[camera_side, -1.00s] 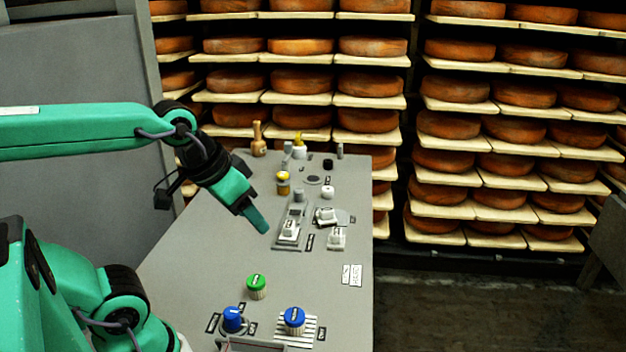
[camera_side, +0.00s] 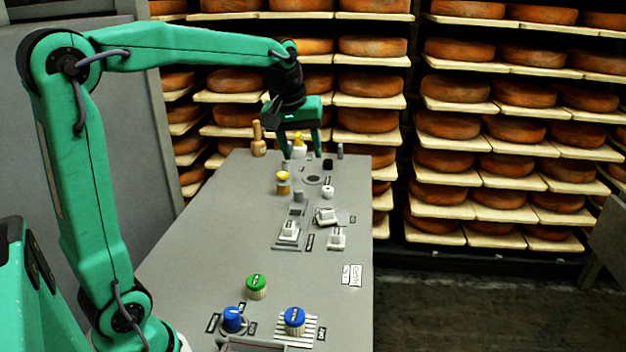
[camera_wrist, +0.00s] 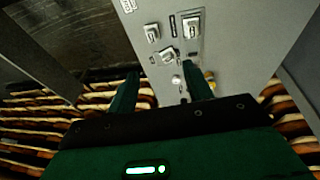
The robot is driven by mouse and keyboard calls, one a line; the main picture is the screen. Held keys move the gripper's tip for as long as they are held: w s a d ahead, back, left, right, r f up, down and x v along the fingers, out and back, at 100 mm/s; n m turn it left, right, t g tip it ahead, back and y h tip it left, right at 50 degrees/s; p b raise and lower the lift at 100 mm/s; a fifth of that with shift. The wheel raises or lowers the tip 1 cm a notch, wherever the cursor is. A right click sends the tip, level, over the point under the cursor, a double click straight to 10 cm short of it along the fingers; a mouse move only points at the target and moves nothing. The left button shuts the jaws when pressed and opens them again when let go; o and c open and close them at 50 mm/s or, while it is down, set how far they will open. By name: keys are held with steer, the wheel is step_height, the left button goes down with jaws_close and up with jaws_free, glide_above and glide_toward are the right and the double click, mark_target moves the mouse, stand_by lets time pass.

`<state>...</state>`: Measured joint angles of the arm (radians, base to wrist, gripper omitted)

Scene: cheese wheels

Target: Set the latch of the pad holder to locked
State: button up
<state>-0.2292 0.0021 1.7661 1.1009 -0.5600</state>
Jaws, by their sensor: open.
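Several small white latch-like pieces sit mid-table; their labels are too small to read, so I cannot tell which is the pad holder's latch. One white piece (camera_side: 289,230) sits at the near end of a grey slotted plate (camera_side: 296,212). A tilted white piece (camera_side: 325,215) and a white block (camera_side: 337,238) are to its right. In the wrist view, the slotted-plate piece (camera_wrist: 192,27), tilted piece (camera_wrist: 168,56) and block (camera_wrist: 152,33) show beyond the fingers. My gripper (camera_side: 302,153) is open and empty, pointing down over the table's far end. Its fingers also show in the wrist view (camera_wrist: 160,72).
A wooden peg (camera_side: 258,142), a yellow-topped white bottle (camera_side: 299,147) and a black knob (camera_side: 328,164) stand near my gripper. Green (camera_side: 256,286) and blue knobs (camera_side: 294,320) are in front. Cheese shelves stand behind.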

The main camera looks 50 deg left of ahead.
steer(key=w+a+f+n+g, duration=0.1)
steer(key=w+a+f+n, duration=0.2)
steer(key=w+a, duration=0.3)
steer(key=n+g, duration=0.2)
steer(key=n, duration=0.6)
glide_above(298, 189)
steer(key=shift+h, duration=0.4)
steer(key=f, duration=1.4)
steer(key=shift+d+f, duration=0.1)
steer(key=shift+d, duration=0.15)
steer(key=shift+a+f, duration=0.2)
steer(key=shift+f, duration=3.95)
jaws_close()
